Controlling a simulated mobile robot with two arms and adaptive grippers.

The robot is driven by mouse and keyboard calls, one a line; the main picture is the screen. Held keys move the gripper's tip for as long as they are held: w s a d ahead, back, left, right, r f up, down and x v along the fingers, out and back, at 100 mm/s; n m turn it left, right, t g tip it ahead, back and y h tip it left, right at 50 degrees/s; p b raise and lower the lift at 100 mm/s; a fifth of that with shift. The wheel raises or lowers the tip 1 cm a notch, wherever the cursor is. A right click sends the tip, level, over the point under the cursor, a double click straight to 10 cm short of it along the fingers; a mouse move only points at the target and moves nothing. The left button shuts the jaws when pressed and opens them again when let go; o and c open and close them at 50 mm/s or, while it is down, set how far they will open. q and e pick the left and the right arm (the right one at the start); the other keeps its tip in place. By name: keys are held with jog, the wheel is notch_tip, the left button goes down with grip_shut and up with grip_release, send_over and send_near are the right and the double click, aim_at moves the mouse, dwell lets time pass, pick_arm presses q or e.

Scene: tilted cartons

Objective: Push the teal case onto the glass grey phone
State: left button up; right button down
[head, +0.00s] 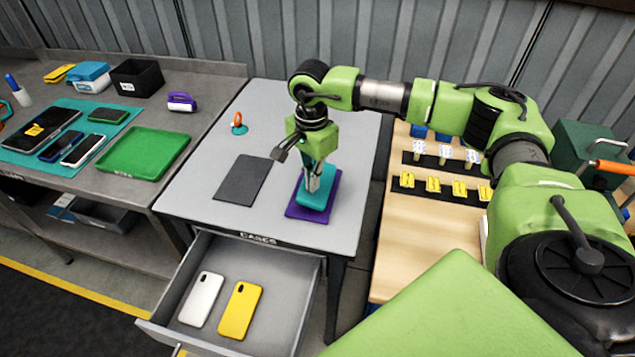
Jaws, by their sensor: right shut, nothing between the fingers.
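The teal case (326,192) lies on a purple pad (322,213) at the right side of the grey table. My right gripper (313,187) points straight down over the teal case, shut, with its fingertips at or just above the case's upper face. The fingers and arm hide part of the case. I cannot make out the glass grey phone under or beside the case. My left gripper is not in view.
A dark grey mat (243,179) lies bare at the table's left. An open drawer (262,331) below holds a white case (201,299) and a yellow case (240,310). A green tray (145,152) and several phones are on the left bench.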

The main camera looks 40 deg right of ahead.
jog(key=shift+f+b, duration=0.9)
jog(key=shift+f, duration=0.25)
jog(key=shift+s+f, duration=0.15)
jog(key=shift+s, duration=0.05)
dwell(0.4)
jog(key=shift+w+r+p, duration=0.1)
jog(key=shift+r+p, duration=0.3)
jog(key=shift+r, duration=0.25)
jog(key=shift+w+r+p, duration=0.1)
jog(key=shift+r+p, duration=1.85)
jog(key=shift+r, duration=1.55)
